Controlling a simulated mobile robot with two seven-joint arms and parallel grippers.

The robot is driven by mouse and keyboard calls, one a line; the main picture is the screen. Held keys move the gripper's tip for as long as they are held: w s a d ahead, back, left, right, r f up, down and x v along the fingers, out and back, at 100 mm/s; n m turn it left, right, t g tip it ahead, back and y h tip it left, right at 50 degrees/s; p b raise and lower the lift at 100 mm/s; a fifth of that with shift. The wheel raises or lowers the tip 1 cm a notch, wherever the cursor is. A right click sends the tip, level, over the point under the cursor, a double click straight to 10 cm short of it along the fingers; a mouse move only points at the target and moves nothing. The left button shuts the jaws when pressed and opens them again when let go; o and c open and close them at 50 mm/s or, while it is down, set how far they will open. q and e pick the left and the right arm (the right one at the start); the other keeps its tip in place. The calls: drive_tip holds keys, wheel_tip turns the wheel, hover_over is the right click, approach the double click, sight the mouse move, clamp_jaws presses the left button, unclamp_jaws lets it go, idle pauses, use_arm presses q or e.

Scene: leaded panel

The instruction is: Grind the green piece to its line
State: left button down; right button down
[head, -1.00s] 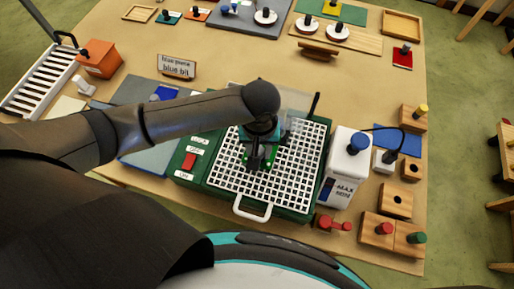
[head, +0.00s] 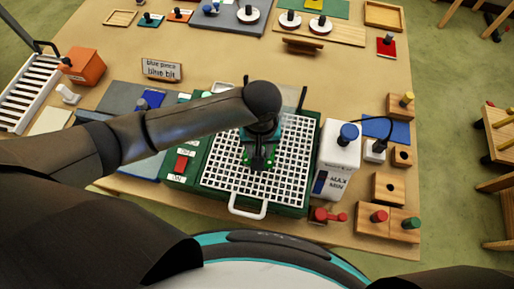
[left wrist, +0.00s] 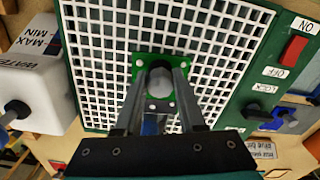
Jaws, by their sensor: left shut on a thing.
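My left gripper (head: 258,160) is over the white grid of the grinder (head: 225,172). Its two fingers are shut around a grey round knob in the middle of the green piece (left wrist: 142,64). The green piece shows small pale dots near its corners and lies at or just above the grid; the gap cannot be told. In the head view the green piece (head: 246,162) is mostly hidden by the gripper. The line on it and the grinding bit cannot be made out. My right gripper is not in view.
A red switch (head: 181,163) with ON and OFF labels is on the grinder's left side. A white water bottle (head: 336,160) with a blue cap stands close on its right. Wooden blocks with coloured knobs (head: 388,188) are further right. A clear shield stands behind the gripper.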

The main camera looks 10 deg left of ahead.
use_arm(q)
drive_tip(key=shift+d, duration=1.55)
drive_tip(key=shift+a, duration=0.25)
drive_tip(key=shift+w+a+r, duration=0.1)
drive_tip(key=shift+w+a, duration=0.05)
drive_tip(key=shift+a, duration=1.1)
drive_tip(key=shift+a, duration=0.1)
drive_tip(key=shift+a, duration=0.1)
drive_tip(key=shift+a, duration=1.2)
drive_tip(key=shift+d, duration=0.1)
